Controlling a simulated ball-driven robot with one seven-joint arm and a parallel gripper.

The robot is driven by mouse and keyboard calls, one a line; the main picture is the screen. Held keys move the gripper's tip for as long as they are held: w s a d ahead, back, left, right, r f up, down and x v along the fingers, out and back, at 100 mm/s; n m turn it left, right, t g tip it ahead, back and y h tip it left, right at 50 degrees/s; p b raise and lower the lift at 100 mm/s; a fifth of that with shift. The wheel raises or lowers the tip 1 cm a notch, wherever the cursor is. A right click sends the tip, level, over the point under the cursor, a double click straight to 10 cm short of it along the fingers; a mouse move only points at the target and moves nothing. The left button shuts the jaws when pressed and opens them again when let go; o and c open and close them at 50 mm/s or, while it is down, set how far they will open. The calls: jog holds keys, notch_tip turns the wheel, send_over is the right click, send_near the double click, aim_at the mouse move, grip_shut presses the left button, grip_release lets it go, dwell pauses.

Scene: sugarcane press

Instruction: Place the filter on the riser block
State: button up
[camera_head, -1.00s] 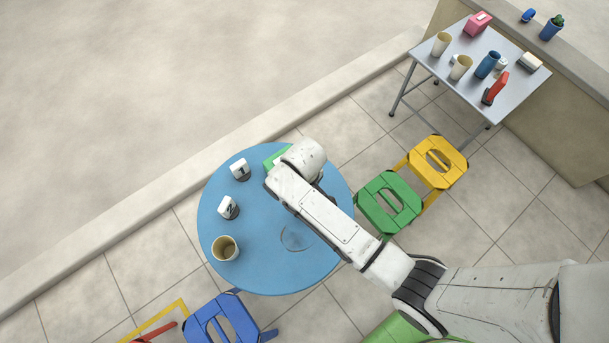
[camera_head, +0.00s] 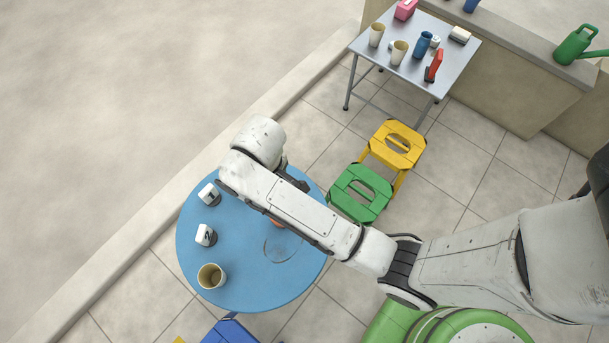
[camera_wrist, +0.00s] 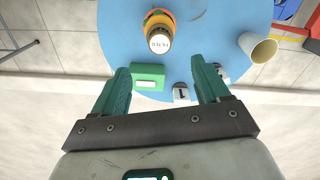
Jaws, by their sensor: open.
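The filter is apart from the fingers.
Two white number blocks, 1 (camera_head: 209,194) and 2 (camera_head: 205,235), and a beige cup (camera_head: 211,276) stand on the table's left side. A faint clear ring (camera_head: 282,248) lies to the right. Green (camera_head: 361,193) and yellow (camera_head: 393,147) stools stand at upper right.

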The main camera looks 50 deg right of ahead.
jog(key=s+d+r+m, duration=0.1)
jog(key=s+d, duration=0.1)
jog(key=s, duration=0.3)
jog(key=s+d+m, duration=0.1)
jog(key=s+d, duration=0.2)
jog(key=s, duration=0.3)
jog(key=s+d+r+m+t, duration=0.1)
jog(key=s+d, duration=0.2)
jog(key=s, duration=0.3)
jog(key=shift+r, duration=0.35)
jog(key=shift+c, duration=0.4)
